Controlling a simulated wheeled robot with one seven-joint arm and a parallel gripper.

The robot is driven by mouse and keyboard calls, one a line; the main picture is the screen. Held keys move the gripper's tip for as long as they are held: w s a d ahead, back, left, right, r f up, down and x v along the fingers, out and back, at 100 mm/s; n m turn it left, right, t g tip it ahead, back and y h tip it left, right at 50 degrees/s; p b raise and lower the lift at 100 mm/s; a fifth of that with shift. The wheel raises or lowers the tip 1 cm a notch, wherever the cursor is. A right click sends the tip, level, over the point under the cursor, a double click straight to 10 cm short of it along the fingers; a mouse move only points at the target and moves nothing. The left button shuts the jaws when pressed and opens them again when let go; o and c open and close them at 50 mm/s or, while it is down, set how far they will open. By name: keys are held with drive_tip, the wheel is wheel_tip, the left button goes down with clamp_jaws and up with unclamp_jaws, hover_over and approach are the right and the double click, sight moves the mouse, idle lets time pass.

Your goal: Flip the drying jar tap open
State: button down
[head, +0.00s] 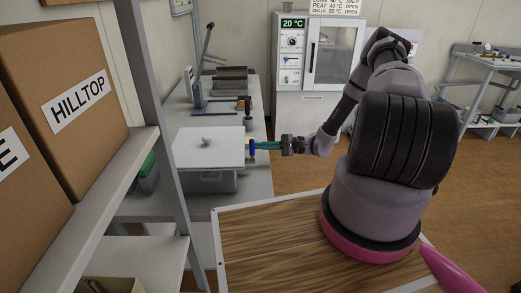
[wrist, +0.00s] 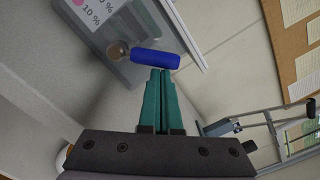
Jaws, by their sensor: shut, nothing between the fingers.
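The drying jar shows in the head view as a box with a wide white lid (head: 205,148) and a small knob on top, on the bench at left of centre. In the wrist view its grey see-through wall (wrist: 130,68) carries a label with percent figures. The tap's blue handle (wrist: 155,59) lies nearly crosswise beside a round brownish fitting (wrist: 117,50) on that wall. My gripper (wrist: 160,72) is shut and empty, its green fingers together. Its tips are right at the handle's near edge; I cannot tell whether they touch. It also shows in the head view (head: 258,146), at the jar's right side.
A lever device (head: 198,95) and trays (head: 232,73) stand farther back on the bench (head: 258,182). A cabinet reading 20 °C (head: 292,45) stands behind. A shelf with a HILLTOP box (head: 70,85) is at left.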

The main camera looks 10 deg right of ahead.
drive_tip(key=n, duration=0.1)
drive_tip(key=s+r+n, duration=0.1)
drive_tip(key=n, duration=0.1)
drive_tip(key=s+r+n, duration=0.1)
drive_tip(key=n, duration=0.1)
drive_tip(key=shift+a+r, duration=0.2)
drive_tip(key=shift+r, duration=0.05)
drive_tip(key=shift+s, duration=0.15)
idle(0.6)
